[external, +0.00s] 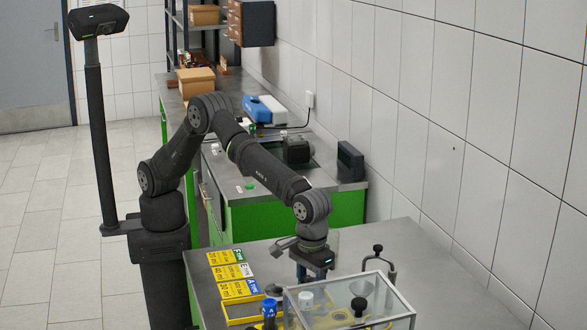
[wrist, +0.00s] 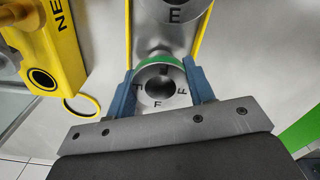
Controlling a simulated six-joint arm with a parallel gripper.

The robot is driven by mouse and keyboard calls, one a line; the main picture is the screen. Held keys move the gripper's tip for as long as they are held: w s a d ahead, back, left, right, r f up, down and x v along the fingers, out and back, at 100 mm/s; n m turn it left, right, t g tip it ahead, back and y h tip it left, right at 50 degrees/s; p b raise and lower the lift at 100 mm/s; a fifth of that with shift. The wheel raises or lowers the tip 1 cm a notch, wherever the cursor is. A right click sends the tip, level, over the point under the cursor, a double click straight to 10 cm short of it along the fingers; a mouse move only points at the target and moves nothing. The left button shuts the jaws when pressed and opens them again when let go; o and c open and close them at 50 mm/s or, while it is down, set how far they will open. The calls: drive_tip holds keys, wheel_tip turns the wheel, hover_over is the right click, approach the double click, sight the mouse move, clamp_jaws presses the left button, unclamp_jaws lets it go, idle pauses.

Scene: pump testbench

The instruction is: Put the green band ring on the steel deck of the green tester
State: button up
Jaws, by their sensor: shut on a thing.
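The green band ring (wrist: 160,86) is a round metal piece with a dark centre hole, F marks on its face and a green band along its far edge. My gripper (wrist: 162,78) is shut on it, with one blue finger on each side. In the external view my gripper (external: 314,272) is low over the front bench, just behind a clear case; the ring cannot be made out there. I cannot tell whether the ring touches anything below. The green tester (external: 270,222) stands behind, with its steel deck (external: 228,177) on top.
In the wrist view, a metal piece marked E (wrist: 175,12) lies beyond the ring between yellow edges, and a yellow body (wrist: 40,45) is at left. The clear case (external: 350,302) and yellow tray (external: 242,312) are at the front. A dark motor (external: 297,150) stands on the tester.

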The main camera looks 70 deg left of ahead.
drive_tip(key=shift+f, duration=0.45)
drive_tip(key=o, duration=1.2)
drive_tip(key=shift+o, duration=0.2)
wheel_tip(320, 180, up, 17)
drive_tip(key=shift+r, duration=0.2)
wheel_tip(320, 180, down, 18)
drive_tip(key=shift+r, duration=0.4)
